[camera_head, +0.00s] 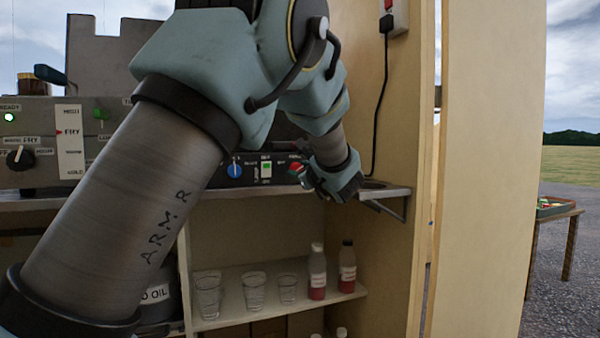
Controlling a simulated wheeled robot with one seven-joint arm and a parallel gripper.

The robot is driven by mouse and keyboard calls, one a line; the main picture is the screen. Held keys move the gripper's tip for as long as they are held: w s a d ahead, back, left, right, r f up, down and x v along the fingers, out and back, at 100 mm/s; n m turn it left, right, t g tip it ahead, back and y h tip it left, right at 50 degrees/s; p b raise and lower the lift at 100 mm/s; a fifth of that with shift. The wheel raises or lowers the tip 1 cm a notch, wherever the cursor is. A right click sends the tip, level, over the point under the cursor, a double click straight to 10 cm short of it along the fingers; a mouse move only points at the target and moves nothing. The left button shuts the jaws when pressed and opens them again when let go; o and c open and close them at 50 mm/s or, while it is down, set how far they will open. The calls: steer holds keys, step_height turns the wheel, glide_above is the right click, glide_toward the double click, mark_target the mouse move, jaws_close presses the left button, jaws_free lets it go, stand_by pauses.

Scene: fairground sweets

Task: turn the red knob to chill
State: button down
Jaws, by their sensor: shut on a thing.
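The red knob (296,169) is a small red shape on the front panel of a dark machine (222,178), right of the middle of the picture. My gripper (304,175) is at the knob and shut on it. The arm comes in from the lower left and bends down to the panel. The wrist covers the right end of the panel. The lettering around the red knob is too small and too covered to read, so its setting cannot be told.
A grey fryer unit (110,140) stands at the left. Glasses (254,290) and two bottles (347,267) are on the shelf below. A wooden wall (385,240) stands close on the right.

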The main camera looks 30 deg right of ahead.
steer(key=n+b, duration=0.3)
steer(key=b, duration=0.3)
steer(key=n+b, duration=0.4)
steer(key=b, duration=0.3)
steer(key=n+b, duration=0.4)
steer(key=b, duration=0.2)
steer(key=shift+a+f+b, duration=0.1)
steer(key=shift+f+b, duration=0.2)
steer(key=shift+b, duration=0.1)
steer(key=shift+r+n, duration=0.1)
steer(key=shift+n, duration=0.2)
steer(key=shift+c, duration=2.2)
jaws_free()
steer(key=shift+s, duration=0.1)
steer(key=s+a+p, duration=0.1)
steer(key=s, duration=0.9)
steer(key=shift+s+a+p, duration=0.15)
steer(key=shift+s+p, duration=0.15)
steer(key=shift+p, duration=0.05)
